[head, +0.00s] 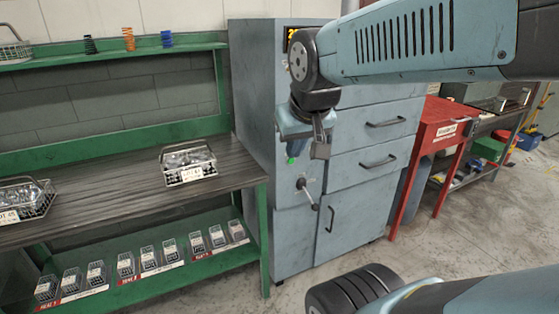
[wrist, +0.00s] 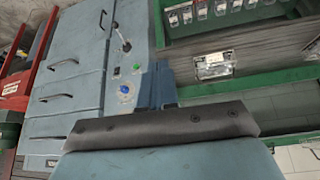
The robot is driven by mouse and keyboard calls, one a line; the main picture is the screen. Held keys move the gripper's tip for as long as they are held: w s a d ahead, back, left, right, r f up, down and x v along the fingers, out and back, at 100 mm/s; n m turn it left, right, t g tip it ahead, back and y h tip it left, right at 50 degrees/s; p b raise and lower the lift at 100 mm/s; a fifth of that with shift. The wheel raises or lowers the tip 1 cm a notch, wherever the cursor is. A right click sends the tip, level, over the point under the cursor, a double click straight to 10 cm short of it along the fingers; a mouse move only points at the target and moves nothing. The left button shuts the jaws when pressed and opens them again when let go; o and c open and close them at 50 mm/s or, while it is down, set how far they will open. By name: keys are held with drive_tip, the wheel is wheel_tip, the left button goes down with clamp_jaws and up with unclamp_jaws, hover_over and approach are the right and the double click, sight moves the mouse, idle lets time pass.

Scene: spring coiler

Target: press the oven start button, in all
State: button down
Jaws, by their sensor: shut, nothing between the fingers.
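The oven (head: 255,110) is a tall blue-grey cabinet with drawers and a door, in the middle of the head view. A green button (head: 291,160) shows on its front, low and just left of my gripper (head: 318,148). In the wrist view the green button (wrist: 136,69) and a larger blue button (wrist: 125,89) sit close together on the panel. My gripper (wrist: 158,68) shows there as a blue-grey block right of both buttons. It is shut and empty. Whether it touches the panel cannot be told. No label marks which button is start.
A lever handle (head: 307,189) sticks out below the buttons. A green workbench (head: 110,190) with wire baskets stands left of the oven, with small boxes on its lower shelf. A red stand (head: 430,145) is at the right. The floor in front is clear.

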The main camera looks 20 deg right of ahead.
sight(291, 161)
drive_tip(key=w+d+f+m+t+h, duration=0.1)
drive_tip(key=w+d+f+m, duration=0.1)
drive_tip(key=w+d+f, duration=0.55)
drive_tip(key=w+d+f+m+h, duration=0.1)
drive_tip(key=w+d+f+m, duration=0.2)
drive_tip(key=w, duration=0.7)
drive_tip(key=w+d+f+m+t+y, duration=0.1)
drive_tip(key=w+d+f, duration=0.2)
drive_tip(key=f, duration=0.5)
drive_tip(key=w+d+f+m+y, duration=0.1)
drive_tip(key=w+d+f, duration=0.3)
drive_tip(key=f, duration=0.4)
drive_tip(key=shift+w+d+f+t, duration=0.25)
drive_tip(key=shift+d+f+t, duration=0.15)
drive_tip(key=shift+d, duration=0.5)
drive_tip(key=shift+w, duration=0.1)
drive_tip(key=shift+w+a, duration=0.1)
drive_tip(key=shift+w, duration=4.2)
drive_tip(key=shift+w, duration=0.2)
drive_tip(key=shift+w+r, duration=0.1)
drive_tip(key=shift+w, duration=0.05)
